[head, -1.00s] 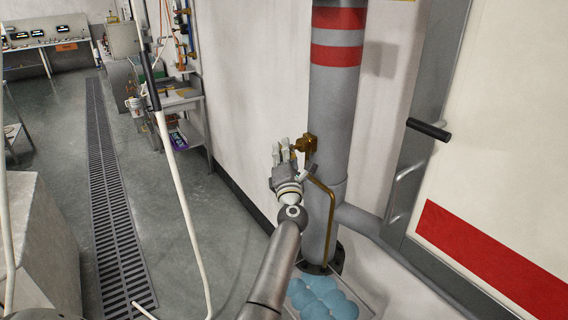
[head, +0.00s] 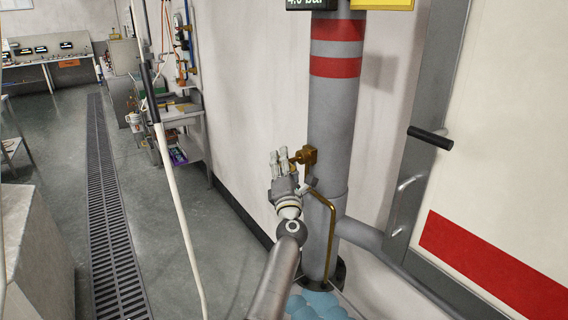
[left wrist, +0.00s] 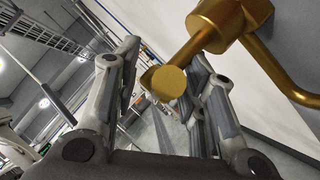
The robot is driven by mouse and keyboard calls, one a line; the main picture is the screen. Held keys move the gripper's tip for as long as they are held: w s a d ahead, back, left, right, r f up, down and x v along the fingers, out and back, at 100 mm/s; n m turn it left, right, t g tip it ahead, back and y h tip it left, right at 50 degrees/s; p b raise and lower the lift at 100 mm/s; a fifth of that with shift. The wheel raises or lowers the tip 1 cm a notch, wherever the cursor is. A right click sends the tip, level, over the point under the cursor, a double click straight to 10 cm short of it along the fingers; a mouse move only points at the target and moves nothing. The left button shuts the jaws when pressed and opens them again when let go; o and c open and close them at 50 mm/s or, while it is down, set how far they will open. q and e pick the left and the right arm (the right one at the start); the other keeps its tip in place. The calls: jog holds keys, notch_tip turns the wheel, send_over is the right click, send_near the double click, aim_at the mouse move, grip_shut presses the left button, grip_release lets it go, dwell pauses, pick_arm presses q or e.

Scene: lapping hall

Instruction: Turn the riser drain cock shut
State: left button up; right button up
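The brass drain cock (head: 309,155) sits on the side of the grey riser (head: 333,115), which has red bands. A thin brass drain pipe (head: 332,235) bends down below it. My left gripper (head: 281,158) is just left of the cock, at its height. In the left wrist view, my left gripper's fingers (left wrist: 165,75) are spread apart. The cock's rounded brass handle end (left wrist: 167,82) shows in the gap between them, nearer the right finger. I cannot tell whether they touch. My right gripper is not in view.
Blue rounded shapes (head: 318,304) lie at the riser's foot. A white panel with a red stripe and black handle (head: 430,138) is on the right. A long floor grating (head: 112,230) runs along open floor on the left. A bench (head: 180,112) stands further back.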

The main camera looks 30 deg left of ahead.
pick_arm(q)
jog(key=v, duration=0.7)
jog(key=shift+s+d, duration=0.15)
jog(key=shift+s, duration=0.1)
dwell(0.3)
